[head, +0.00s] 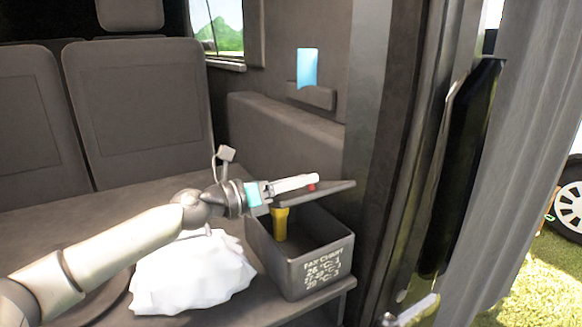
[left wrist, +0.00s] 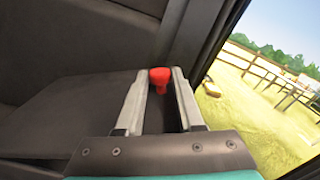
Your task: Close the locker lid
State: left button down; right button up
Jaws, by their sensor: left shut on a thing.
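The locker (head: 318,265) is a dark grey open-topped box with white lettering on its front. Its lid (head: 335,190) is a dark flat panel, raised above the box with a gap beneath it. In the left wrist view the lid (left wrist: 75,112) is a dark panel below and left of the fingers. A red knob (left wrist: 160,78) sits between the fingertips of my left gripper (head: 312,182), which is shut on it; only a bit of red shows in the head view. A yellow object (head: 281,223) stands in the locker, its lower part hidden.
A crumpled white bag (head: 195,275) lies left of the locker, below my left arm. Grey seats (head: 140,105) stand behind. A door pillar (head: 375,150) rises close to the right. A blue sheet (head: 307,68) is on the back wall. Outside is grass.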

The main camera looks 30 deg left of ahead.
pick_arm(q)
jog(key=s+d+f+m+b, duration=0.1)
jog(key=d+f+m+b, duration=0.2)
jog(key=f, duration=0.6)
jog(key=shift+s+f+m+b, duration=0.3)
jog(key=shift+b, duration=0.7)
pick_arm(e)
jog(key=w+a+r+t+y, duration=0.1)
jog(key=w+a+r+t, duration=0.1)
jog(key=r, duration=0.6)
jog(key=shift+w+a+r+t, duration=0.15)
jog(key=shift+w+r+t, duration=0.15)
jog(key=shift+w+t, duration=0.3)
pick_arm(q)
jog(key=shift+d+f, duration=0.1)
jog(key=shift+d, duration=0.05)
jog(key=c, duration=0.6)
grip_release()
jog(key=shift+o, duration=0.2)
jog(key=shift+s, duration=0.1)
